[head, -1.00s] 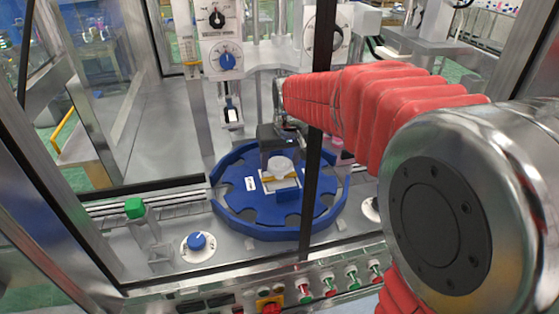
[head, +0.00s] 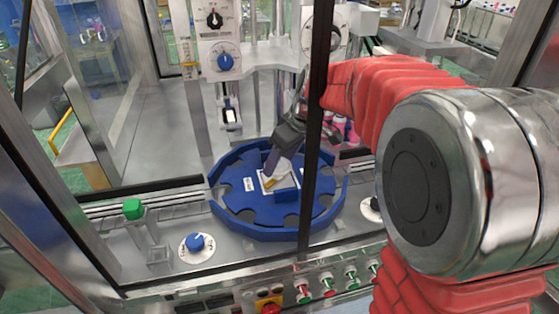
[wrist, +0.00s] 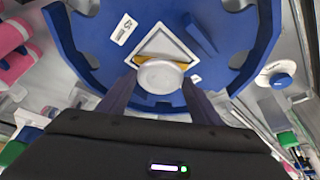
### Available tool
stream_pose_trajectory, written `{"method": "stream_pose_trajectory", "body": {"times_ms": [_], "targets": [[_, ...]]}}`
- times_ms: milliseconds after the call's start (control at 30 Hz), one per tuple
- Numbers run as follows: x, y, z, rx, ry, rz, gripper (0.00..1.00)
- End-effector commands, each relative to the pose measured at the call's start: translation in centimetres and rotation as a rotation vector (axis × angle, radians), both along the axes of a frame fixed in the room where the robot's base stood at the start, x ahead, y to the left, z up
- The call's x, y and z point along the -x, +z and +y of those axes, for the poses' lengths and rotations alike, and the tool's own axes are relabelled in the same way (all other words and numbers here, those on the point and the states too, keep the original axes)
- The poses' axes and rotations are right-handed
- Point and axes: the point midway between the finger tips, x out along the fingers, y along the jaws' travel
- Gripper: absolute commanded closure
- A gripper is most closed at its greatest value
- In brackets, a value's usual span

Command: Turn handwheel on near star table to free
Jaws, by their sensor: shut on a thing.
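The near star table (head: 232,208) is a blue notched disc inside a blue rim, in the middle of the head view. It also fills the top of the wrist view (wrist: 90,30). At its centre is a light plate with the pale round handwheel (wrist: 160,77), which has a yellow part (wrist: 150,87) under it. My gripper (head: 274,168) comes down tilted from the upper right. In the wrist view its two dark fingers (wrist: 158,90) stand on either side of the handwheel and are shut on it. In the head view the gripper partly hides the handwheel.
A dark frame post (head: 313,150) stands in front of the table's right side. A blue knob (head: 196,242) and a green-topped post (head: 133,209) are at the left. Pink bottles (wrist: 15,55) stand beside the table. Buttons (head: 328,283) line the front panel.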

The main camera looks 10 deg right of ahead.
Motion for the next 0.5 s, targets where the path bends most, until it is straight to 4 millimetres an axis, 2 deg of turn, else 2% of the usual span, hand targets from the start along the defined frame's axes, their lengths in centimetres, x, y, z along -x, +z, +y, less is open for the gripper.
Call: {"method": "stream_pose_trajectory", "body": {"times_ms": [200, 500], "targets": [[-0.11, -0.04, -0.13, 0.0, 0.115, 0.001, 0.65], [-0.14, -0.01, -0.21, 0.001, 0.192, 0.0, 0.64]]}}
